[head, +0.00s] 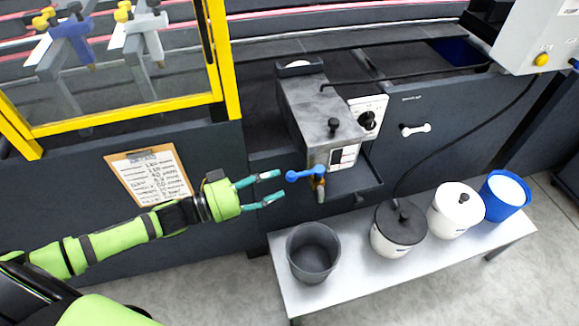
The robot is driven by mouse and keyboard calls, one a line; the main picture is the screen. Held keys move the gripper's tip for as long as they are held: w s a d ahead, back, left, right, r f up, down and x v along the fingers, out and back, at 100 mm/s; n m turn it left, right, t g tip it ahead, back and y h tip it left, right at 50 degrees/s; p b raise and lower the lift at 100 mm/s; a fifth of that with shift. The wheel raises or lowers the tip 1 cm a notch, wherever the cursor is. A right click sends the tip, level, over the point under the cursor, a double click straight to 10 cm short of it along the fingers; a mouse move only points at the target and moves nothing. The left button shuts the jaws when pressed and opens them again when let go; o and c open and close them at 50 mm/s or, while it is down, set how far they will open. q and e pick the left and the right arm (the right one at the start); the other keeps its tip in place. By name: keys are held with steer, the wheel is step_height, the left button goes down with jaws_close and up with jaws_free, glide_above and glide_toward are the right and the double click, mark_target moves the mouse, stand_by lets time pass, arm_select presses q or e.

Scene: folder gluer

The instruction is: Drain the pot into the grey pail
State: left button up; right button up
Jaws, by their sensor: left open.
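The pot is a grey metal glue tank (322,115) with a black knob on its lid, set on a dark ledge of the machine. A brass drain tap (319,184) with a blue lever (304,175) sticks out low on its front. The lever points left. The grey pail (313,255) stands on the bench, below the tap and a little toward me; its inside looks empty. My left gripper (272,188) is open and empty, with its teal fingers just left of the blue lever and apart from it. My right gripper is not in view.
The light bench (350,285) also holds a white pot with a black lid (398,228), a white lidded pot (456,209) and a blue pail (505,194). A clipboard (149,177) hangs behind my left arm. A yellow-framed guard (130,115) stands upper left.

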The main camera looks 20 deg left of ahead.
mark_target(291, 172)
arm_select(q)
steer(key=x, duration=0.5)
steer(key=shift+w+d, duration=0.2)
steer(key=shift+w, duration=0.05)
jaws_close()
